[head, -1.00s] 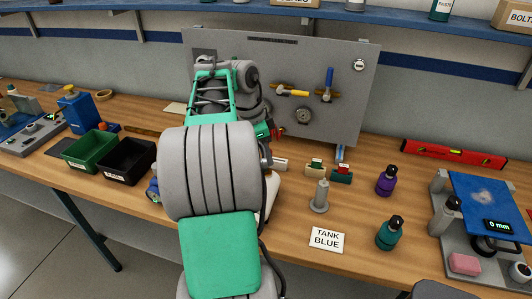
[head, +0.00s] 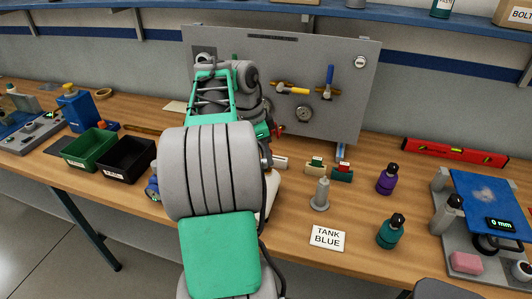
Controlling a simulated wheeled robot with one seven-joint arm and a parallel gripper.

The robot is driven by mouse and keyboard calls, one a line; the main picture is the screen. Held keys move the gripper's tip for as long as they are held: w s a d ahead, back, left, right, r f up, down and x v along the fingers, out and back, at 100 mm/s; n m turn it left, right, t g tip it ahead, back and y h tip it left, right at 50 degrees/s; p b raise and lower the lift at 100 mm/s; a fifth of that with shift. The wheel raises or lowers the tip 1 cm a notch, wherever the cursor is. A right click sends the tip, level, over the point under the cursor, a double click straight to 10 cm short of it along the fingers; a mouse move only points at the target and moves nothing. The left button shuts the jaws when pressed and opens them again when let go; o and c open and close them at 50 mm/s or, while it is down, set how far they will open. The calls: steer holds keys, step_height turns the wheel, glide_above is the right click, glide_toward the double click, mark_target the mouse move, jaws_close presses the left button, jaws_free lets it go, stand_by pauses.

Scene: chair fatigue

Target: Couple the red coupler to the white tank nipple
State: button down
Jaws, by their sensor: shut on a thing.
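My gripper (head: 266,131) is reached out towards the grey panel, and my own arm hides most of it. A small red piece (head: 277,130) shows at its right side, in front of the panel's lower left part. It looks like the red coupler, shut in the jaws, but its outline is unclear. I cannot make out the white tank nipple; my arm covers the left part of the panel. Whether the coupler touches anything there is hidden.
The grey panel (head: 345,75) carries yellow-handled and blue-handled valves and a gauge (head: 304,114). A grey post (head: 320,195) stands behind a "TANK BLUE" card (head: 327,238). Purple (head: 386,181) and teal (head: 391,233) bottles stand right. Green (head: 90,149) and black (head: 126,160) bins stand left.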

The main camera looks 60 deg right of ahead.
steer(key=shift+f+b, duration=1)
steer(key=shift+f, duration=0.15)
steer(key=c, duration=1.1)
jaws_free()
steer(key=shift+o, duration=0.2)
steer(key=shift+r, duration=0.15)
steer(key=p+v, duration=0.3)
steer(key=v, duration=0.4)
steer(key=shift+r+p, duration=0.3)
steer(key=shift+p, duration=0.05)
steer(key=shift+w, duration=0.1)
